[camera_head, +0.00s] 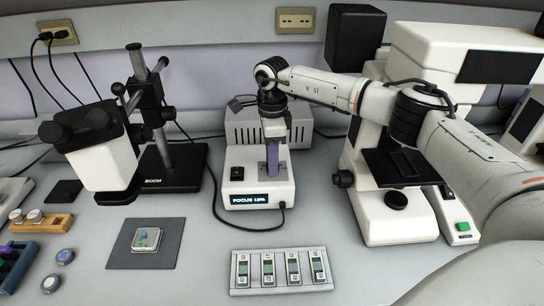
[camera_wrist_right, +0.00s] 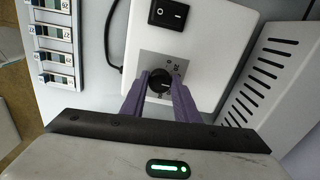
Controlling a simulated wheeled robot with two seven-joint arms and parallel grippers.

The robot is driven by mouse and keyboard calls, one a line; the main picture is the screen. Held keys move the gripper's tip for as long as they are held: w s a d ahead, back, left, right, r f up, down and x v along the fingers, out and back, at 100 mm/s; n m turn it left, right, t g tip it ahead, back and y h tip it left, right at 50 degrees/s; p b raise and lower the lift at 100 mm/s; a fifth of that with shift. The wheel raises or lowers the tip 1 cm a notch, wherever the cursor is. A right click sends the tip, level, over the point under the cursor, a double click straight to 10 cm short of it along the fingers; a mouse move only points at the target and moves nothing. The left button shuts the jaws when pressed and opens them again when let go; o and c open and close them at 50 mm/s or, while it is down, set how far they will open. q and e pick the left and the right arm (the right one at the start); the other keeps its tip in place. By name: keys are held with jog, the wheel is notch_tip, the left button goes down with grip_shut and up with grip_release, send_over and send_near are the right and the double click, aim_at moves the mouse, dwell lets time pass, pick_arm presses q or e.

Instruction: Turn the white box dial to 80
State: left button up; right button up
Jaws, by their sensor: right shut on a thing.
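The white box (camera_head: 237,172) stands at the middle of the bench, with a black switch and a small display reading what looks like "FOCUS 18%". Its black dial (camera_wrist_right: 160,81) shows in the right wrist view, on a grey plate with small markings. My right gripper (camera_wrist_right: 160,88) has its purple fingers on either side of the dial and is shut on it. In the head view the right gripper (camera_head: 272,165) points down over the box's top and hides the dial. My left gripper is not in view.
A grey vented box (camera_head: 240,128) stands right behind the white box. A white microscope (camera_head: 390,215) is to the right and a boom-stand microscope (camera_head: 100,160) to the left. A slotted holder (camera_head: 281,284) lies in front. A black cable curves around the white box.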

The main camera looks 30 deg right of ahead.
jog(key=m+p, duration=0.1)
jog(key=m, duration=0.3)
jog(key=shift+d+r+m, duration=0.1)
jog(key=shift+r+m, duration=0.05)
jog(key=shift+m, duration=0.15)
jog(key=shift+w+m+p, duration=0.1)
jog(key=shift+m+p, duration=0.65)
jog(key=shift+m, duration=1.15)
jog(key=o, duration=1.1)
notch_tip(320, 180, up, 10)
jog(key=shift+r+b, duration=0.1)
jog(key=shift+b, duration=0.5)
